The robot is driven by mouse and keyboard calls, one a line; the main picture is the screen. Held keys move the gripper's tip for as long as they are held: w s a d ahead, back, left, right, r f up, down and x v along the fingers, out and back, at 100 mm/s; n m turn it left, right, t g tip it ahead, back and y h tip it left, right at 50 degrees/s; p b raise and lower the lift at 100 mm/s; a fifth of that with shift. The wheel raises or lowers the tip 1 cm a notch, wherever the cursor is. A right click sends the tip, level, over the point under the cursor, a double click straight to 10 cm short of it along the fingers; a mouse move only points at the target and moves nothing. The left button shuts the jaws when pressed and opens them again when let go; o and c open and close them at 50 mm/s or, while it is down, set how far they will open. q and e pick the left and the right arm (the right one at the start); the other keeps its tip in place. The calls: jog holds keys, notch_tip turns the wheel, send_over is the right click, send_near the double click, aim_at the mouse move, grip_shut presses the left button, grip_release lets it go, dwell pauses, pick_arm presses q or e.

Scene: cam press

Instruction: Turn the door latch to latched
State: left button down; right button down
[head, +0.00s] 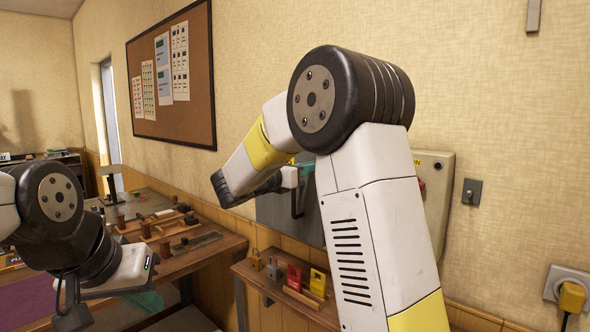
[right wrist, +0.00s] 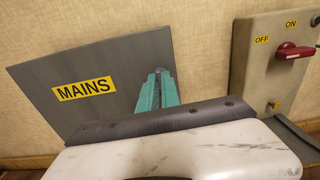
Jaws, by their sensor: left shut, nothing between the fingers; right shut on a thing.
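The grey door panel (head: 272,218) is on the wall, partly behind my right arm. In the right wrist view it (right wrist: 35,95) carries a yellow MAINS label (right wrist: 84,89). A dark upright bar (head: 297,202), which looks like the latch handle, stands at the door just below my right fingers. My right gripper (head: 304,164) is shut on the door latch at the panel's face; its teal fingers also show in the right wrist view (right wrist: 156,88). The grip itself is hidden there. My left gripper (head: 145,303) is shut and empty, low at the left, away from the door.
A switch box (right wrist: 262,65) with a red knob (right wrist: 295,51) is right of the door. A wooden workbench (head: 215,245) with small parts stands left. A yellow plug (head: 571,296) is at the right.

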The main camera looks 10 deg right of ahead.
jog(key=c, duration=1.6)
grip_release()
jog(key=v, duration=0.7)
jog(key=shift+s+a, duration=0.25)
jog(key=shift+a, duration=0.1)
